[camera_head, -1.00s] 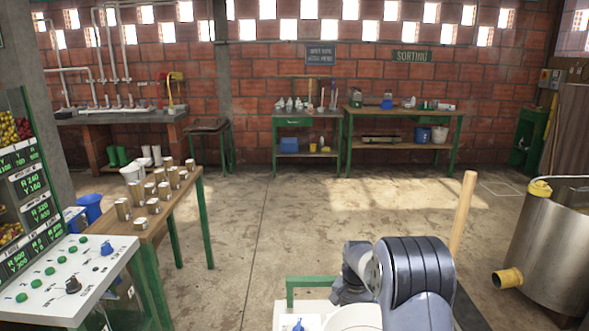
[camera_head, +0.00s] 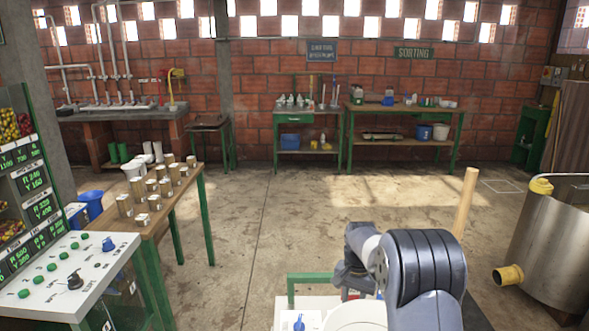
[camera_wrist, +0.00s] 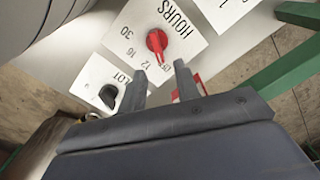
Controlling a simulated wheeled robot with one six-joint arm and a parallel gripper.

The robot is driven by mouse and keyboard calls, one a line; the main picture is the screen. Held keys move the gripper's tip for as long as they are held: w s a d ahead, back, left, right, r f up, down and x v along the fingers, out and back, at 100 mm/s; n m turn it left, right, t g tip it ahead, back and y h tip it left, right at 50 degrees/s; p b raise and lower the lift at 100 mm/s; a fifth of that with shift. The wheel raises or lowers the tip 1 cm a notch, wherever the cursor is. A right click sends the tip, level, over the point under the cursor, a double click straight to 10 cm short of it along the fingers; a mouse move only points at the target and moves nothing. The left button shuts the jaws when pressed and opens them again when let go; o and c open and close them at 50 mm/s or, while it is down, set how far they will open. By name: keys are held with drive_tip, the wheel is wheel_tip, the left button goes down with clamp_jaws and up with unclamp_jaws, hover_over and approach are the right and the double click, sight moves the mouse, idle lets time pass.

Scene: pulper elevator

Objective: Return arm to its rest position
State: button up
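My gripper (camera_wrist: 160,70) is in the wrist view, its two dark fingers apart with nothing between them. Beyond the fingertips is a red knob (camera_wrist: 157,41) on a white panel (camera_wrist: 184,22) marked HOURS. I cannot tell how close the fingertips are to it. A black knob (camera_wrist: 108,96) on a label ending in LOT is at the left. In the head view, my folded arm is at the lower right, above a white surface (camera_head: 311,318) with a blue knob (camera_head: 299,323). The gripper's fingers cannot be made out there.
A green rail (camera_head: 310,278) stands close to my arm, and a wooden post (camera_head: 465,205) rises behind it. A steel tank (camera_head: 550,250) is at the right. The middle floor is clear.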

wheel_tip(320, 180, up, 6)
wheel_tip(320, 180, down, 11)
drive_tip(key=shift+f, duration=0.2)
drive_tip(key=shift+s+d+r+m, duration=0.1)
drive_tip(key=shift+r+m, duration=0.05)
drive_tip(key=shift+m, duration=0.75)
drive_tip(key=m, duration=0.5)
drive_tip(key=shift+s+d+m+p, duration=0.25)
drive_tip(key=shift+m+p, duration=0.05)
drive_tip(key=shift+p, duration=0.1)
